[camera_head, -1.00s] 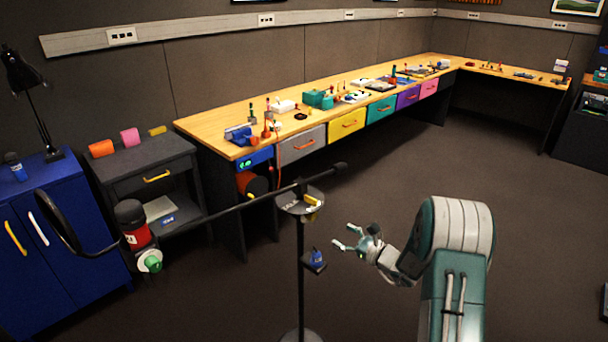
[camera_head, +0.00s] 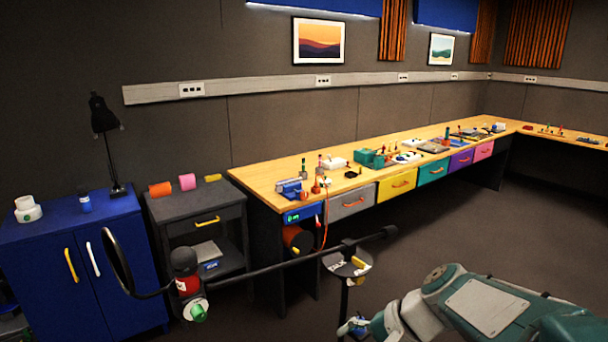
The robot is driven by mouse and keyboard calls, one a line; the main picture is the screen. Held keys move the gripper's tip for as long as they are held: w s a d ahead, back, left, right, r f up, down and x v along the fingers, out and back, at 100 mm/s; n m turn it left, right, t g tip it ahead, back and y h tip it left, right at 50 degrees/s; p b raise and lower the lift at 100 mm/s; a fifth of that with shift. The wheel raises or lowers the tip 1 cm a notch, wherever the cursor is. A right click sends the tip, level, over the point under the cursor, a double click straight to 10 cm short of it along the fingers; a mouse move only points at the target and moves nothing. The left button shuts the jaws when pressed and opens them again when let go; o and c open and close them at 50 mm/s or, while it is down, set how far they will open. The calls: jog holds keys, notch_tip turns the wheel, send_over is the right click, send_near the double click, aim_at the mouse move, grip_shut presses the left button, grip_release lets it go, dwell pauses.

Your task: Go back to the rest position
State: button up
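My arm (camera_head: 485,305) is teal and white and lies low across the bottom right, stretching leftward. My gripper (camera_head: 350,327) is at the bottom edge, just below and right of the round tray on a dark stand (camera_head: 345,266). Its fingertips are small and partly cut off by the frame edge, so I cannot tell how far apart they are. Nothing is visibly held. I cannot pick out the trackball panel for certain.
A long wooden workbench (camera_head: 262,178) with coloured drawers runs along the wall. A dark boom (camera_head: 290,262) crosses in front of it, with a red canister (camera_head: 188,285) near its left end. A blue cabinet (camera_head: 120,275) and a grey cart (camera_head: 190,208) stand left. Open floor (camera_head: 540,230) lies right.

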jog(key=s+d+r+n+t+h, duration=0.1)
jog(key=s+d+n+h, duration=0.2)
jog(key=s, duration=0.3)
jog(key=s+d+r+n+t+h, duration=0.2)
jog(key=s+d+n+h, duration=0.1)
jog(key=s, duration=0.3)
jog(key=shift+s+d+n+h, duration=0.25)
jog(key=shift+s+n+h, duration=0.05)
jog(key=shift+n+h, duration=0.5)
